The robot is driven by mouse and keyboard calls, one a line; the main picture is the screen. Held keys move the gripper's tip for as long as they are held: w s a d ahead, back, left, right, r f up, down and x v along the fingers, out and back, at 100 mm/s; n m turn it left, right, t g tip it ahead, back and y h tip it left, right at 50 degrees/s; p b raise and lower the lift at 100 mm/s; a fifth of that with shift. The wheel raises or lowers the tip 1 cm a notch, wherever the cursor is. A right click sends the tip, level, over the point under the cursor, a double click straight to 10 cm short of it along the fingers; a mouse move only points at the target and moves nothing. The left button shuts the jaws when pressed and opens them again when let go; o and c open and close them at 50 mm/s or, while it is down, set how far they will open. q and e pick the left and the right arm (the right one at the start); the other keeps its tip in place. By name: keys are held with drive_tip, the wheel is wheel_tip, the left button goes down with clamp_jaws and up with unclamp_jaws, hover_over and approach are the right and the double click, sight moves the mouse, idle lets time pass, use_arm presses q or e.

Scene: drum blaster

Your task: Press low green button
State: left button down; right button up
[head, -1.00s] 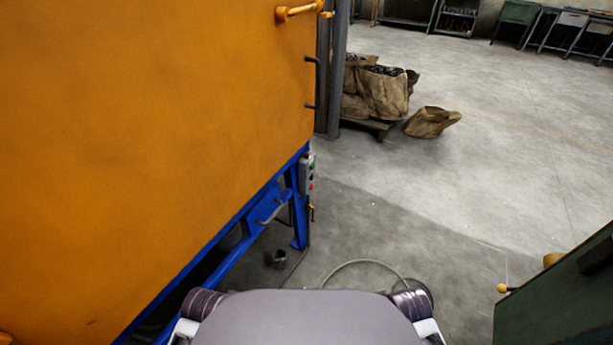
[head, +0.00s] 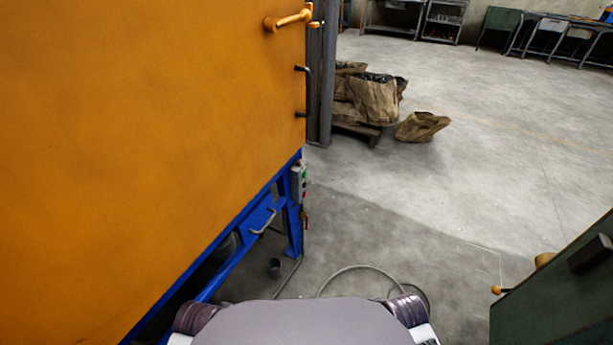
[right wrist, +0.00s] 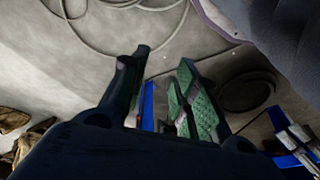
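A small grey control box (head: 297,184) is mounted on the blue leg under the right edge of the orange machine (head: 150,130). It shows tiny green and red buttons on its right-hand face, seen at a steep angle; the low green button is too small to single out. Neither gripper is in the head view. In the right wrist view my right gripper (right wrist: 163,60) has its two fingers apart, with a green textured pad showing, and nothing is between the tips. A blue piece of frame (right wrist: 146,103) shows beyond and between the fingers. My left gripper is not in view.
A dark green cabinet (head: 560,290) with a yellow-knobbed handle stands at the lower right. Brown sacks (head: 370,100) stand beyond the machine. The floor at centre right is clear.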

clamp_jaws()
idle(1.1)
